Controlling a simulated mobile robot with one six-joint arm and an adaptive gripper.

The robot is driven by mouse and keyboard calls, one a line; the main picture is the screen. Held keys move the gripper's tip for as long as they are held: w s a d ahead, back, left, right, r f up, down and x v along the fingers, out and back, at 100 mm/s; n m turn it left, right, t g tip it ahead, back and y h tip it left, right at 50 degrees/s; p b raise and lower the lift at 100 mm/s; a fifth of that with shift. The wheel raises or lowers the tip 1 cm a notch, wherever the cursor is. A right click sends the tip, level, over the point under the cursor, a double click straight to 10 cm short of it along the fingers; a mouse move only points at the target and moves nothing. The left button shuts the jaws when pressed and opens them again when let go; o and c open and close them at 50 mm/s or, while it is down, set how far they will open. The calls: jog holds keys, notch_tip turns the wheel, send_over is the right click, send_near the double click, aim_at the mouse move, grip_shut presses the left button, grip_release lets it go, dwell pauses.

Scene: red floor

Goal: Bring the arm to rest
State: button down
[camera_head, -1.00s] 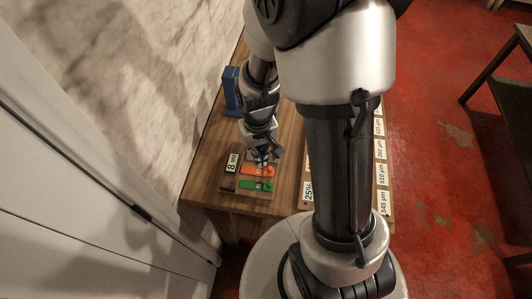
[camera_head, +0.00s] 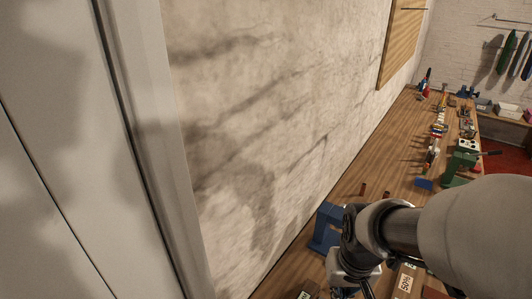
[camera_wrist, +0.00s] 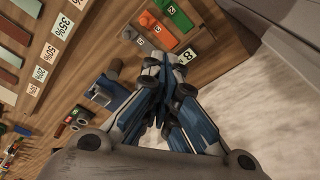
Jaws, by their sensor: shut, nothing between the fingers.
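My arm (camera_head: 470,235) reaches in from the lower right of the head view, over the wooden workbench. Its wrist is at the bottom edge there, and the fingertips are cut off or hidden. In the wrist view my gripper (camera_wrist: 166,72) has its blue-and-dark fingers together, with nothing between them. It hangs above the bench top, close in the picture to a label marked 8 and an orange block (camera_wrist: 158,31). I cannot tell its exact height above the bench.
A blue stand (camera_head: 326,228) is beside my wrist, near the marbled wall (camera_head: 270,120). A green block (camera_wrist: 175,14) lies by the orange one. A green tool (camera_head: 462,165) and several small items stand farther along the workbench (camera_head: 375,165). A white door panel is at left.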

jog(key=s+a+r+t, duration=0.1)
jog(key=s+r+t, duration=0.1)
jog(key=s+r, duration=0.8)
jog(key=shift+s+a+r+n+t+b, duration=0.35)
jog(key=shift+r+n+t, duration=0.05)
jog(key=shift+r, duration=0.15)
jog(key=c, duration=2.4)
grip_release()
